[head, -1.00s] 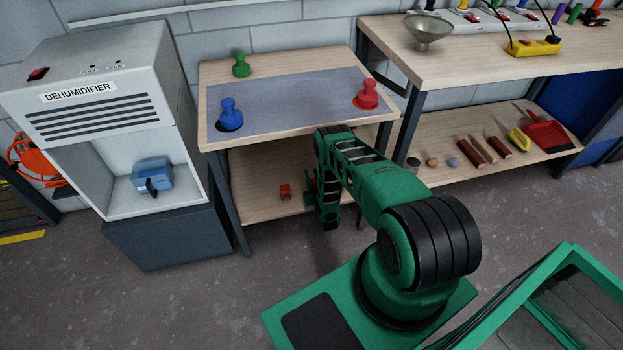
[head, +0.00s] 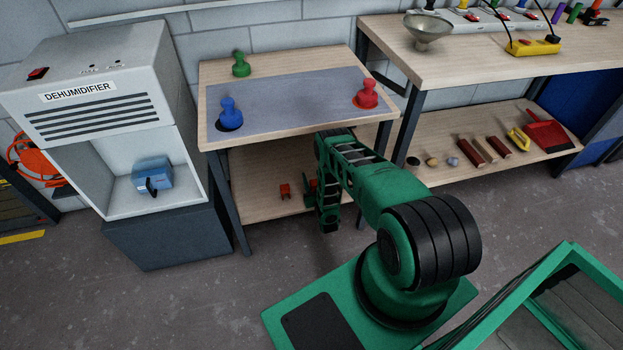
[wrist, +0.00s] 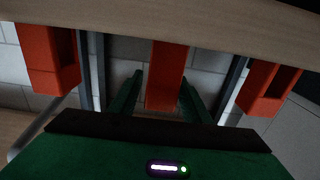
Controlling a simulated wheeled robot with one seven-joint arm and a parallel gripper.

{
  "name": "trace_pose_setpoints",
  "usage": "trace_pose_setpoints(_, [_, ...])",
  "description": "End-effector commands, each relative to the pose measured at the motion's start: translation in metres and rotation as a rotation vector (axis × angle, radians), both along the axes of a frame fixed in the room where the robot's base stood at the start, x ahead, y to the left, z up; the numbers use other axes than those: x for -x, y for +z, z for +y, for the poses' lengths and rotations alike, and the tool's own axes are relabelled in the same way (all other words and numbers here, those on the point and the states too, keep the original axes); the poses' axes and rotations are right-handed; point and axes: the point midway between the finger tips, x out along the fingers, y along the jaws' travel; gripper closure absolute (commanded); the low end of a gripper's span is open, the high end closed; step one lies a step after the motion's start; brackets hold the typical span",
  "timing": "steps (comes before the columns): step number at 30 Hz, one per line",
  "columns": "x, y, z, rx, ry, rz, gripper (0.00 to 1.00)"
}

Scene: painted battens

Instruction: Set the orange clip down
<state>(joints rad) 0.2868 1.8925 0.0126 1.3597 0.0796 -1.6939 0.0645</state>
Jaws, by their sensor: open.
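In the wrist view an orange clip (wrist: 165,78) sits between the two green fingers of my gripper (wrist: 158,98), which stand apart on either side of it. Its upper end in the picture meets a pale wooden board. Two more orange pieces flank it, one at left (wrist: 48,60) and one at right (wrist: 268,88). In the head view my gripper (head: 312,190) is low at the front of the bench's lower shelf, partly hidden by my arm. A small orange piece (head: 285,191) stands on that shelf just left of it.
The tabletop above (head: 300,100) holds a green peg (head: 241,65), a blue peg (head: 229,113) and a red peg (head: 367,94). The bench's front left leg (head: 230,205) and a dehumidifier (head: 100,110) stand to the left. The shelf left of the orange piece is clear.

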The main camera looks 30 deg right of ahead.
Motion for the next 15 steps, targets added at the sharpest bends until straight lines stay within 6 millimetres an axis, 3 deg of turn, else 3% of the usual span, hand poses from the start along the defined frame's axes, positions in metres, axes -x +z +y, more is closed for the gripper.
trace_pose_setpoints(15, [0.091, -0.001, 0.026, -0.002, 0.000, 0.004, 0.57])
